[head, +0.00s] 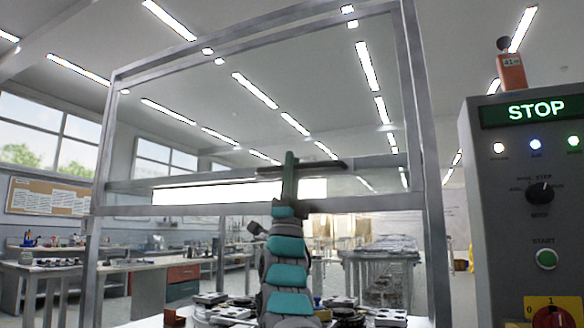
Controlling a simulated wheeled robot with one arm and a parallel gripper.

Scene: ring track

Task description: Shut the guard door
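The guard door seems to be the clear panel in a grey metal frame; its lower rail (180,210) crosses the view at mid height. Below that rail the space is open down to the worktop. My arm rises from the bottom middle, and its end, my gripper (290,166), is in front of the frame, just above the lower rail. A dark horizontal bar crosses at the gripper; I cannot tell whether it is a door handle or part of the gripper. The fingers cannot be made out, so open or shut does not show.
A grey control box (530,220) with a lit STOP sign (535,110) and a START button (546,258) stands close on the right. Several small parts lie on the worktop low in view. Workbenches (150,285) stand behind on the left.

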